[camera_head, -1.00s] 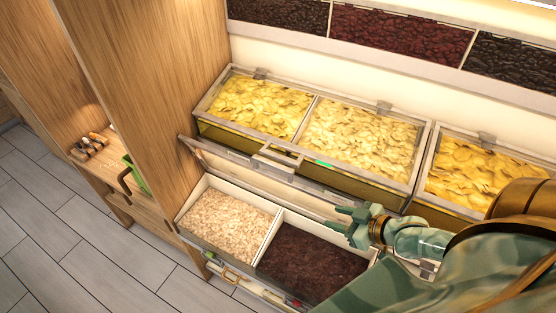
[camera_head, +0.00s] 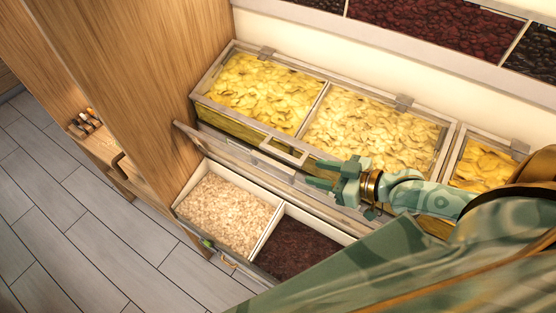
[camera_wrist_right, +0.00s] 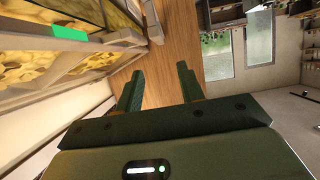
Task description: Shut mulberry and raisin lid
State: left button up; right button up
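The lower bin (camera_head: 182,208) has two compartments, one of pale mulberries (camera_head: 228,210) and one of dark raisins (camera_head: 300,247). Its clear, grey-framed lid (camera_head: 215,146) stands raised, leaning back along the bin's rear edge against the upper row. My right gripper (camera_head: 320,178) is at the lid's upper edge, right of the middle, with its fingers pointing left. Its fingers are apart with nothing between them, as the right wrist view (camera_wrist_right: 158,85) also shows. I cannot tell whether it touches the lid. My forearm hides the lid's right end. My left gripper is out of view.
Closed upper bins of yellow dried fruit (camera_head: 262,92) stand just behind the lid, with a handle (camera_head: 284,151) jutting forward. A wooden side panel (camera_head: 150,70) bounds the left. Open floor (camera_head: 60,210) lies at the lower left.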

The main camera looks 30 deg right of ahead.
aim_at(274, 162)
jog(key=x, duration=1.3)
jog(key=shift+w+f, duration=0.15)
jog(key=shift+f, duration=0.1)
grip_shut()
